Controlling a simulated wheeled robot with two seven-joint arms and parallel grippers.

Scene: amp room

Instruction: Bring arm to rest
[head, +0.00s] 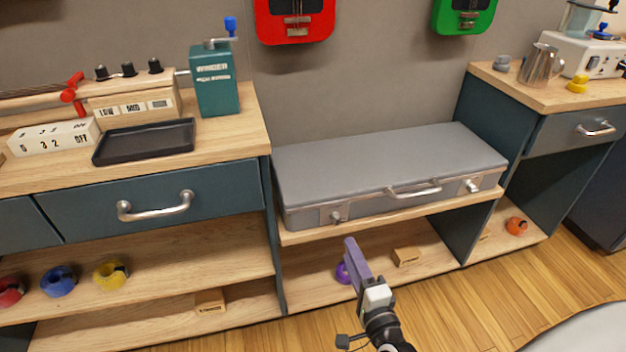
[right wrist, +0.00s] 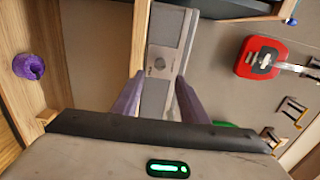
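My right gripper (head: 352,250) points up in the lower middle of the head view, in front of the shelf unit, with nothing in it. In the right wrist view its two purple fingers (right wrist: 158,90) stand apart with an empty gap. A closed grey case (head: 390,165) lies on the middle shelf behind and above the gripper; part of it shows beyond the fingers in the right wrist view (right wrist: 163,60). The gripper looks apart from the case. My left gripper is not in view.
A purple tape roll (head: 342,272) and a small wooden block (head: 407,257) sit on the low shelf behind the gripper. The left counter holds a black tray (head: 144,142) and a teal box (head: 214,85). Wooden floor (head: 500,290) is clear at the right.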

